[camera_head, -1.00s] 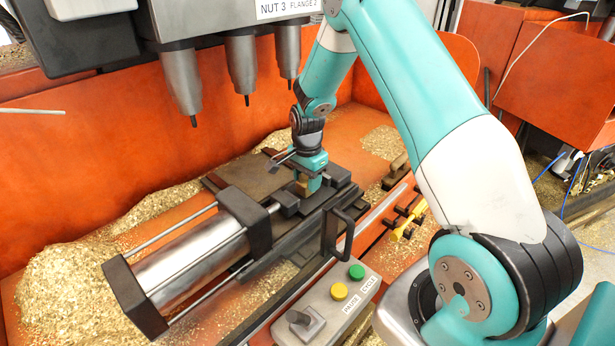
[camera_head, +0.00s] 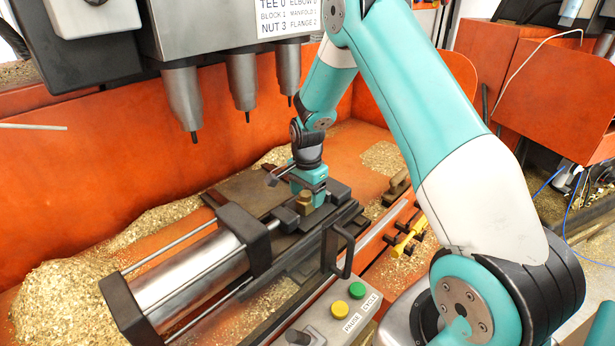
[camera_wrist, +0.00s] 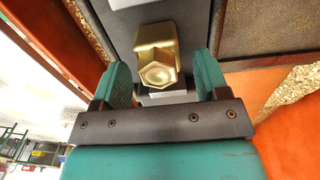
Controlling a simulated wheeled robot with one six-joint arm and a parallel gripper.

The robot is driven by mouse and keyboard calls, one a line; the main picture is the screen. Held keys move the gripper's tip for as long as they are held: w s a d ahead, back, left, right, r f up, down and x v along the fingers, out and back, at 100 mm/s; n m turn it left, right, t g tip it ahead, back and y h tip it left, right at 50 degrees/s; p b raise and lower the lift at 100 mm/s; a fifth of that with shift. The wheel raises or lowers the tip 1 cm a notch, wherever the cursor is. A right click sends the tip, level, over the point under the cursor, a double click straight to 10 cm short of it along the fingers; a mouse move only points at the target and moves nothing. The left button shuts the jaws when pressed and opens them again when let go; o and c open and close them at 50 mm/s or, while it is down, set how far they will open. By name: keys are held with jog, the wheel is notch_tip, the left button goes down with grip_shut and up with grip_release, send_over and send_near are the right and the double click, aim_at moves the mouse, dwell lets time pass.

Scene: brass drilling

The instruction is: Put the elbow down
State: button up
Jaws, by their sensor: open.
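The brass elbow (camera_head: 304,203) sits between the jaws of the vise (camera_head: 286,217) on the machine bed. In the wrist view the elbow (camera_wrist: 158,52) shows a hexagonal end facing the camera, on a grey metal surface. My gripper (camera_head: 308,187) is just above and behind the elbow in the head view. In the wrist view its two teal fingers (camera_wrist: 160,78) are spread, with gaps to the elbow on both sides. The elbow's underside is hidden, and I cannot tell whether the vise jaws touch it.
Drill spindles (camera_head: 243,85) hang at the upper left. The vise cylinder (camera_head: 185,268) lies at the lower left, with a black handle (camera_head: 340,248) beside the bed. A control box with green (camera_head: 357,290) and yellow buttons stands in front. Brass chips (camera_head: 60,300) cover the tray.

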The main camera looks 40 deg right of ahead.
aim_at(307, 192)
notch_tip(307, 192, up, 10)
jog(key=b, duration=0.3)
jog(key=s+a+r+n+y, duration=0.1)
jog(key=s+a+r+n, duration=0.35)
jog(key=a, duration=0.25)
jog(key=s+a+r+n+y, duration=0.1)
jog(key=s+a+r+n, duration=0.2)
jog(key=s+a+n, duration=0.4)
jog(key=s+a+n+y+b, duration=0.1)
jog(key=s+a+n+b, duration=0.1)
jog(key=s+a+n, duration=0.3)
jog(key=s+a+f+n+y+b, duration=0.1)
jog(key=s+a+n, duration=0.4)
jog(key=s, duration=0.6)
jog(key=shift+s+f+n+b, duration=0.2)
jog(key=shift+s+n+b, duration=0.15)
jog(key=shift+n+b, duration=0.4)
jog(key=shift+c, duration=0.2)
